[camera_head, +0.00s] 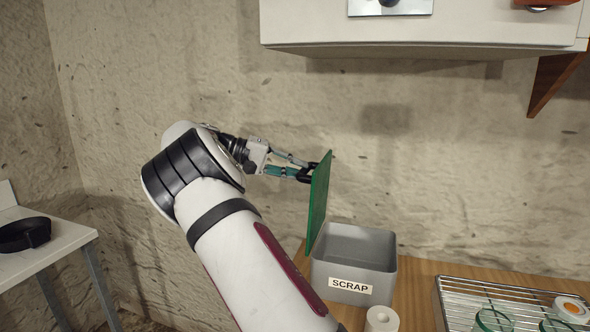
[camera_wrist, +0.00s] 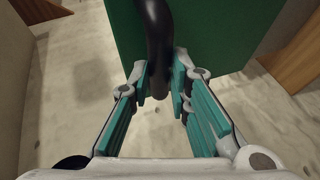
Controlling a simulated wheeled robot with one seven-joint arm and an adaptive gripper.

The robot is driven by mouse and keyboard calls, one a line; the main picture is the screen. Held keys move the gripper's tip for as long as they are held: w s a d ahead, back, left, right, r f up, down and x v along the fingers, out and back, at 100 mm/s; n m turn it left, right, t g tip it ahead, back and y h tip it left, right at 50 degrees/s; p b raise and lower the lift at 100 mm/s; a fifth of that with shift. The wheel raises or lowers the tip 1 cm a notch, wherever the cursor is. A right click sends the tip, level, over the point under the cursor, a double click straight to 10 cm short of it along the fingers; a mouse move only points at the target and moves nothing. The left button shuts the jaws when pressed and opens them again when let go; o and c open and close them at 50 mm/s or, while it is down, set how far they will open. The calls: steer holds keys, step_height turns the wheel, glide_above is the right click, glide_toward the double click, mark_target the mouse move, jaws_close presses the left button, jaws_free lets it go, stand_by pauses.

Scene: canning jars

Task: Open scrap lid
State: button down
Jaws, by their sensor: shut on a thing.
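The scrap bin (camera_head: 352,262) is a grey box with a "SCRAP" label on its front, standing on the wooden counter. Its green lid (camera_head: 319,200) stands about upright above the bin's left edge, and the bin's top is open. My gripper (camera_head: 308,172) is at the lid's left face, high above the counter. In the wrist view my gripper's teal fingers (camera_wrist: 167,85) are shut on a black curved handle (camera_wrist: 151,35) on the green lid (camera_wrist: 205,30). Whether the lid touches the bin's edge is hard to tell.
A wire rack (camera_head: 450,300) with glass jars (camera_head: 492,320) is right of the bin. A white roll-like item (camera_head: 381,319) stands in front of the bin. A white cabinet (camera_head: 420,28) hangs above.

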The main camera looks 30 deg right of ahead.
steer(key=shift+a+f, duration=0.1)
steer(key=shift+f, duration=0.3)
steer(key=c, duration=1.5)
jaws_free()
steer(key=shift+r, duration=0.1)
steer(key=v, duration=0.7)
steer(key=shift+w+a+r, duration=0.1)
steer(key=shift+w+a, duration=0.05)
